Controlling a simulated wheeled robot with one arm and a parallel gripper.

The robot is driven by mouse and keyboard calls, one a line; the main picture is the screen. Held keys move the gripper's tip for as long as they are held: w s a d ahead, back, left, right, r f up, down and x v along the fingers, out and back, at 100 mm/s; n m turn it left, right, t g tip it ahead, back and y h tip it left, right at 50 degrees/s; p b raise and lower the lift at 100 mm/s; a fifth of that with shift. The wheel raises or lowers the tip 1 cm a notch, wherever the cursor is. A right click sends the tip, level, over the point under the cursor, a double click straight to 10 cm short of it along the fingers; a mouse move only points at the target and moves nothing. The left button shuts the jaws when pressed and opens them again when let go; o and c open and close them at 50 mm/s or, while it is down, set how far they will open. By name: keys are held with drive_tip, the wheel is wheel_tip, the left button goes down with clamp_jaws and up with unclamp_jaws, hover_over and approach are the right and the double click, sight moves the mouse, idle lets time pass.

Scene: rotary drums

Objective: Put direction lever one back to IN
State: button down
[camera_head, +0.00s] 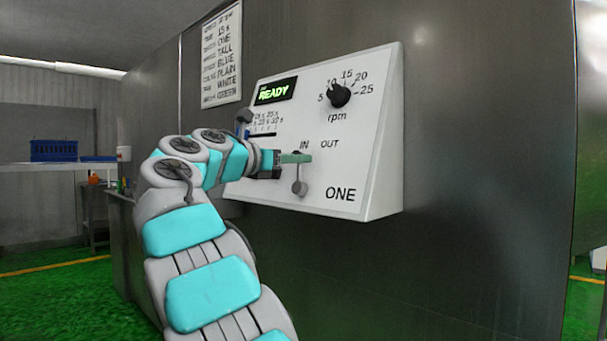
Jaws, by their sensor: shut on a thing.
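The white control panel (360,180), marked ONE, is mounted on a dark metal wall. The direction lever (299,186) sits in its lower part, below the labels IN and OUT. Its round grey base and short stem show, and the stem stands nearly upright, below the IN label. The upper end is hidden by my gripper. My gripper (298,158), with green fingers, comes in from the left and is shut on the lever's upper end, just under the IN label.
A black rpm knob (340,95) is at the panel's upper right. A lit READY display (275,91) is at its upper left, with a slider (244,117) below it, close to my arm. A printed sheet (222,55) hangs on the wall. The wall right of the panel is bare.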

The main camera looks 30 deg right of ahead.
drive_tip(key=shift+w+a+r, duration=0.1)
drive_tip(key=shift+w+a, duration=0.15)
drive_tip(key=shift+w, duration=0.25)
drive_tip(key=shift+w+a+r, duration=0.1)
drive_tip(key=shift+w+a, duration=0.1)
drive_tip(key=shift+w, duration=0.3)
drive_tip(key=c, duration=0.6)
unclamp_jaws()
drive_tip(key=shift+s, duration=0.1)
drive_tip(key=v, duration=0.8)
drive_tip(key=shift+f, duration=0.1)
